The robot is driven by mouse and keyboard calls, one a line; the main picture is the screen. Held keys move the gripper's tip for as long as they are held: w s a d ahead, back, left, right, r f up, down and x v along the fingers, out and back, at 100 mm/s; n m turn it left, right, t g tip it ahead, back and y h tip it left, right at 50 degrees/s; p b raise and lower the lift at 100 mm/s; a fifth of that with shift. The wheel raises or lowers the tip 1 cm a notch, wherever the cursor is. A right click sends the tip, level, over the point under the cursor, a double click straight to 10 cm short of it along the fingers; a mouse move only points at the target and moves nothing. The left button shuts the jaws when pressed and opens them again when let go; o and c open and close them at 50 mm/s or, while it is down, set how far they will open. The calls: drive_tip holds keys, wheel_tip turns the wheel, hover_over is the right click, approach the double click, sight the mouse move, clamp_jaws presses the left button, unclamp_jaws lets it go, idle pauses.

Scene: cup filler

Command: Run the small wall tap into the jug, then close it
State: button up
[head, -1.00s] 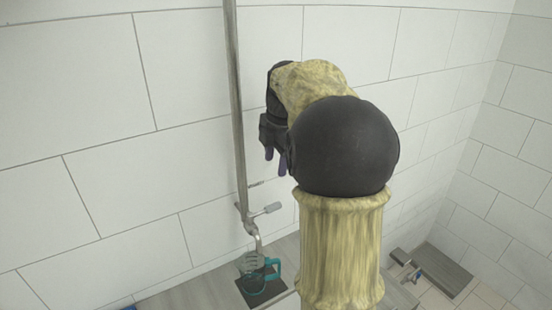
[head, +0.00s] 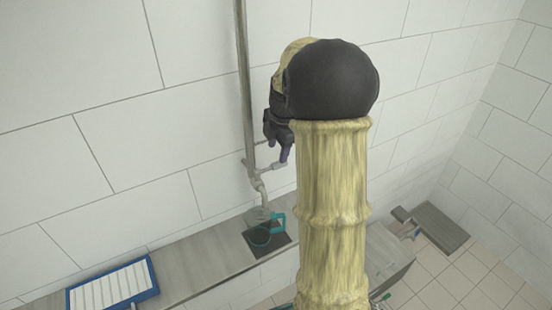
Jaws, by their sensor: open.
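The small wall tap (head: 259,184) hangs at the lower end of a grey vertical pipe on the tiled wall. Its lever (head: 273,167) points to the right. The jug (head: 260,236), clear with a teal rim and handle, stands upright on a dark square mat (head: 270,248) below the spout. I cannot tell whether water runs or how full the jug is. My gripper (head: 284,156) points down with purple fingertips just above the lever's outer end. It is open with nothing seen in it; contact with the lever cannot be told.
A grey wooden shelf (head: 192,263) runs along the wall under the tap. A blue tray (head: 154,272) with a white ribbed inside lies on it at the left. A grey board (head: 443,228) is low at the right. My arm hides the area right of the tap.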

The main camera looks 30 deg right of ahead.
sight(276, 164)
drive_tip(key=f, duration=0.3)
drive_tip(key=w+f+p, duration=0.1)
drive_tip(key=f, duration=0.2)
drive_tip(key=shift+w+f+p, duration=0.1)
drive_tip(key=shift+f+p, duration=0.05)
drive_tip(key=shift+p, duration=0.15)
clamp_jaws()
